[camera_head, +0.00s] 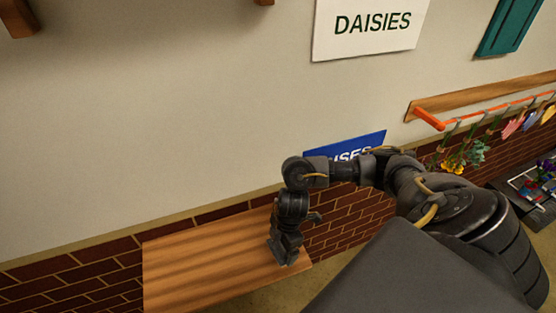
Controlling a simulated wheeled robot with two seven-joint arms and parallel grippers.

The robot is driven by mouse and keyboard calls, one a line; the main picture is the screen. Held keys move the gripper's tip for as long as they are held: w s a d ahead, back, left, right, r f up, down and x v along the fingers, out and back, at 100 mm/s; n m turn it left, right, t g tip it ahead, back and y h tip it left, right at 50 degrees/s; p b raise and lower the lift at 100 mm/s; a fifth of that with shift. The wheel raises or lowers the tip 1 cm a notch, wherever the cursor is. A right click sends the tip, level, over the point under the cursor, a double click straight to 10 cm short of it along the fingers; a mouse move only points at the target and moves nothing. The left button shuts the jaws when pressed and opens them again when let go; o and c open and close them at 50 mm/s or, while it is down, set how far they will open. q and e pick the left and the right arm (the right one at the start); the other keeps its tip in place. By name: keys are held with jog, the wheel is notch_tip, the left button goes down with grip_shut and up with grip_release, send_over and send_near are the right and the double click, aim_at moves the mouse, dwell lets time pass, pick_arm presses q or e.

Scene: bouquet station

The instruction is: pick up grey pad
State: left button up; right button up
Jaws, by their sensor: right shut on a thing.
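My right gripper (285,251) points down at the right end of a bare wooden bench top (200,262). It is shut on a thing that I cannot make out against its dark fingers. Its fingertips are low, at or just above the wood; I cannot tell if they touch it. I see no grey pad that I can tell apart from the gripper. My left gripper is not in view.
A brick wall (90,271) runs behind the bench. A blue sign (345,149) is partly hidden by my right arm. A "DAISIES" sign (368,28) hangs above. At right, flowers (462,156) hang from an orange rail (428,118). The bench's left part is clear.

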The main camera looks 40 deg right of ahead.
jog(key=s+r, duration=0.2)
jog(key=r, duration=0.1)
jog(key=s+r+p, duration=0.1)
jog(key=shift+s+d+r, duration=0.25)
jog(key=shift+s+r, duration=0.05)
jog(key=shift+r, duration=0.1)
jog(key=s+r, duration=0.3)
jog(key=s, duration=0.6)
jog(key=shift+d+r+p, duration=0.25)
jog(key=shift+d+p, duration=0.1)
